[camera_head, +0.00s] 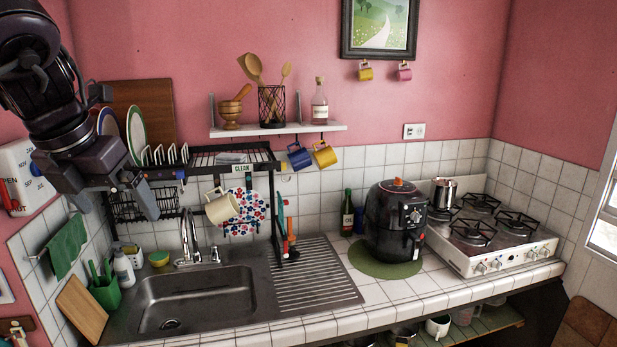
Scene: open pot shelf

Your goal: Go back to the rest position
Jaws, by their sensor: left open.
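My left gripper (114,206) hangs at the upper left on my dark arm, with its fingers pointing down. Its two fingers are spread wide and nothing is between them. It is in front of the left end of the black dish rack (225,157) and hides part of it. Whether it touches the rack cannot be told from this view. My right arm and gripper are not in this view.
Below are a steel sink (205,298) with a tap (190,238), and a green utensil cup (106,293). An air fryer (393,225) and stove (490,245) stand at right.

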